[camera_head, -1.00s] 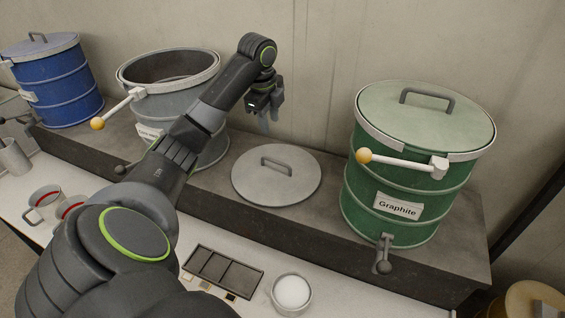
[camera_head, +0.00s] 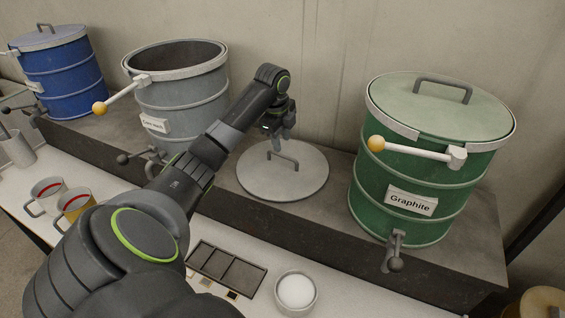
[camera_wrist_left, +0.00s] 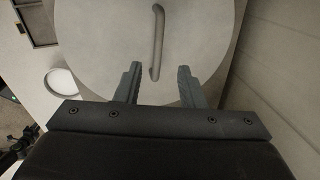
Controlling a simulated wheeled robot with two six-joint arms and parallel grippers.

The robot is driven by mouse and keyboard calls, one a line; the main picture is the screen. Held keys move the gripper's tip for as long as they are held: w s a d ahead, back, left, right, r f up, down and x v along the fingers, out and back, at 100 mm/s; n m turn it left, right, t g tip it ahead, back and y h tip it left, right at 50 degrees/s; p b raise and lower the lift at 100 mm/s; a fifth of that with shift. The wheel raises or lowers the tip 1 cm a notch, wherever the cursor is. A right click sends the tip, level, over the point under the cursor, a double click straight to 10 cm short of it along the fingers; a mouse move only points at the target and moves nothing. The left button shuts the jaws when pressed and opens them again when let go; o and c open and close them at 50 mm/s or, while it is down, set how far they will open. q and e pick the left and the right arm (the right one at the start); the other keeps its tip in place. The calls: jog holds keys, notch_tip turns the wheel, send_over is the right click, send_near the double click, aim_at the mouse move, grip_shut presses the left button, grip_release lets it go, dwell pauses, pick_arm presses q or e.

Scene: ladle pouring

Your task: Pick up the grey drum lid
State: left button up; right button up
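The grey drum lid (camera_head: 262,182) lies flat on the dark ledge between the open grey drum (camera_head: 185,95) and the green drum. Its bar handle (camera_head: 284,158) stands up from the middle. My left gripper (camera_head: 279,142) is over the back part of the lid, near the handle. In the left wrist view the gripper (camera_wrist_left: 160,78) is open, with the lid (camera_wrist_left: 100,25) below it. The near end of the handle (camera_wrist_left: 157,45) shows between the two fingertips, and I cannot tell that either finger touches it. My right gripper is not in view.
A closed green drum (camera_head: 400,190) labelled Graphite stands right of the lid, its yellow-knobbed lever reaching left. A blue drum (camera_head: 60,75) stands far left. Mugs (camera_head: 75,203), a sectioned tray (camera_head: 228,268) and a white-filled cup (camera_head: 296,291) are on the white table in front.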

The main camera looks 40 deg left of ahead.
aim_at(283, 155)
pick_arm(q)
jog(key=f, duration=0.4)
jog(key=shift+w+f+p, duration=0.15)
jog(key=shift+w+p, duration=0.05)
jog(key=shift+p, duration=0.15)
jog(key=shift+w+a+f, duration=0.1)
jog(key=shift+w+f, duration=0.05)
jog(key=shift+f, duration=0.4)
jog(key=shift+f+p, duration=0.2)
jog(key=shift+p, duration=0.2)
jog(key=shift+c, duration=0.3)
grip_shut()
dwell(0.9)
